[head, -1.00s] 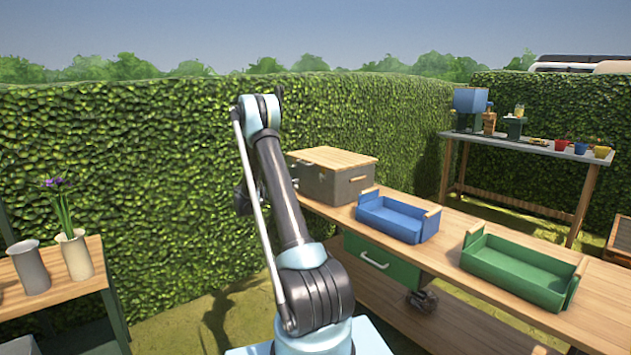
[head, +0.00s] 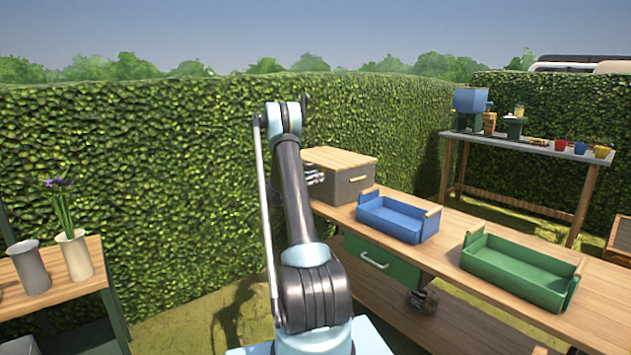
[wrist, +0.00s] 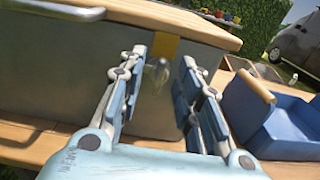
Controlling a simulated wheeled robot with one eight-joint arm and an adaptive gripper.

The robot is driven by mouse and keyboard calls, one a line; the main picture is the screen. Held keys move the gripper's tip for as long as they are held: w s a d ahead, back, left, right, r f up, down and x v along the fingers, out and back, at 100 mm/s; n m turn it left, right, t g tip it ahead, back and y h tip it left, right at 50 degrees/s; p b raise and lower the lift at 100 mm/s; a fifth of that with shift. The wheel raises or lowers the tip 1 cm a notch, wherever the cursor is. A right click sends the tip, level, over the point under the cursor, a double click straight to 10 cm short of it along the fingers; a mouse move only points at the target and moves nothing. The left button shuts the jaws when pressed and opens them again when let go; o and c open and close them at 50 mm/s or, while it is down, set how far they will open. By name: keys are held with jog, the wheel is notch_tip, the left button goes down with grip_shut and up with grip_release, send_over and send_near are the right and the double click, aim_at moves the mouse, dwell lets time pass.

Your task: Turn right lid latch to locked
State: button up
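The grey box (head: 350,184) with a wooden lid (head: 338,158) stands at the far end of the wooden bench. In the wrist view its grey front wall (wrist: 60,75) fills the left, under the lid's edge (wrist: 150,15). A small metal latch (wrist: 158,70) hangs below an ochre plate (wrist: 167,47) on that wall. My gripper (wrist: 164,62) is open, its two fingers on either side of the latch. I cannot tell whether either finger touches it. In the head view my gripper is mostly hidden behind my arm, beside the box.
A blue tray (head: 390,222) stands close to the box and shows at the right of the wrist view (wrist: 280,125). A green tray (head: 515,272) lies further along the bench (head: 455,252). A hedge (head: 130,180) stands behind.

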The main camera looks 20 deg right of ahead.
jog(key=shift+w+d, duration=0.15)
jog(key=shift+d, duration=0.25)
grip_shut()
